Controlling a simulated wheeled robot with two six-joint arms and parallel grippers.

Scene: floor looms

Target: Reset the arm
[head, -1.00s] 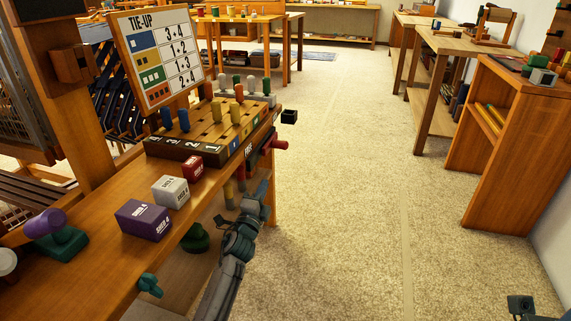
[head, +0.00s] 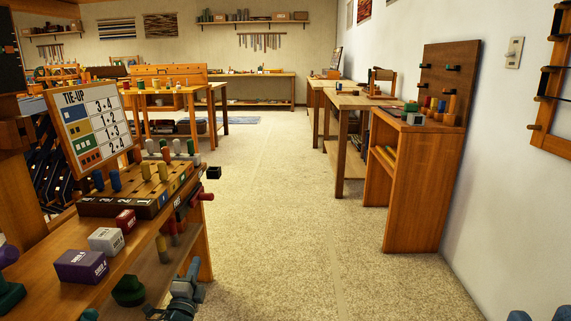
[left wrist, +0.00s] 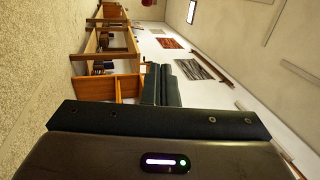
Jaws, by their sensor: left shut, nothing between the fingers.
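My left gripper (head: 193,267) is at the end of the dark blue-grey arm at the bottom left of the head view, low beside the right end of the wooden bench (head: 140,245). The head view shows it small and partly cut off. In the left wrist view its two dark fingers (left wrist: 168,85) lie together with nothing between them and point out over the room. Only bits of my right arm show at the bottom right corner of the head view; its gripper is out of the picture.
The bench carries a tie-up board (head: 90,125), a peg block (head: 140,190) and purple (head: 80,266), white (head: 106,240) and red (head: 126,221) boxes. A wooden stand (head: 425,185) and tables (head: 355,103) line the right wall. The carpeted floor between is clear.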

